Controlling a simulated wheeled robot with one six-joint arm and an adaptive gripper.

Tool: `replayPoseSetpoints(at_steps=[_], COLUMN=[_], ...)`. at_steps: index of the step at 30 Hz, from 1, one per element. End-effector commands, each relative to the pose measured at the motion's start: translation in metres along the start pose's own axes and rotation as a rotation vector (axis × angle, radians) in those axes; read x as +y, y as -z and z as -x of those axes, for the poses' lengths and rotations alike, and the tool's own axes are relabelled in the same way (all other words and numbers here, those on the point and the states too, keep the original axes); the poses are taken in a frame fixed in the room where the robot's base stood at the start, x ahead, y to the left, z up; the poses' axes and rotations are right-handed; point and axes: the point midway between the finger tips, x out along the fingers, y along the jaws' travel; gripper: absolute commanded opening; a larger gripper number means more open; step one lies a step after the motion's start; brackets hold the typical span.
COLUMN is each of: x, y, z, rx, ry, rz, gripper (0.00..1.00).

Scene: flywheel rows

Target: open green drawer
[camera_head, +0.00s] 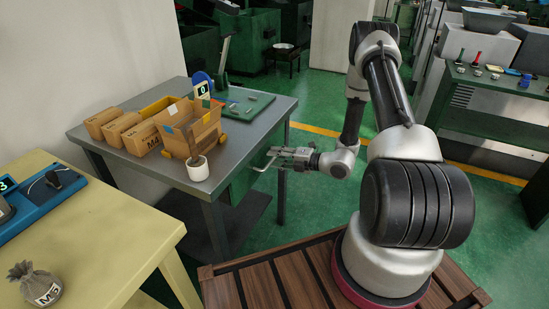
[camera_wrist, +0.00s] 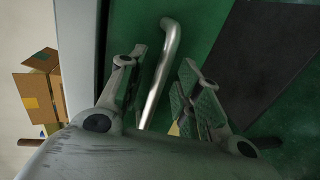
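The green drawer (camera_head: 245,176) is under the grey table top, on the side facing my arm. Its metal bar handle (camera_head: 264,165) sticks out from the front. In the wrist view the handle (camera_wrist: 157,85) runs between my two gripper fingers, with gaps visible on both sides. My gripper (camera_head: 290,154) is open at the handle, in front of the drawer. In the wrist view my gripper (camera_wrist: 160,88) has its fingers spread around the bar. The drawer front looks flush with the table side, though my gripper partly covers the view.
The grey table (camera_head: 255,115) carries cardboard boxes (camera_head: 140,137), an open carton (camera_head: 188,125), a white pot (camera_head: 197,168) and a green board (camera_head: 243,102). A yellow table (camera_head: 100,235) stands at the front left. Green floor (camera_head: 315,195) is clear between the grey table and my base.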

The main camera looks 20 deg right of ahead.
Motion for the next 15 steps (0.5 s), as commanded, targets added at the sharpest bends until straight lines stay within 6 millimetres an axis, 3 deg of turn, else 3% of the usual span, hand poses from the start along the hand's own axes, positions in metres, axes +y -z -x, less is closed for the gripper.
replayPoseSetpoints(at_steps=[4, 11, 12, 15], x=[-0.0002, -0.0001, -0.0001, -0.0001], y=[0.0004, 0.0001, 0.0001, 0.0002], z=[-0.0106, -0.0118, -0.0118, -0.0117], rx=[0.001, 0.0, 0.0, 0.0], ry=[0.0, 0.0, 0.0, 0.0], rz=[0.001, 0.0, 0.0, 0.001], gripper=[0.34, 0.34, 0.32, 0.14])
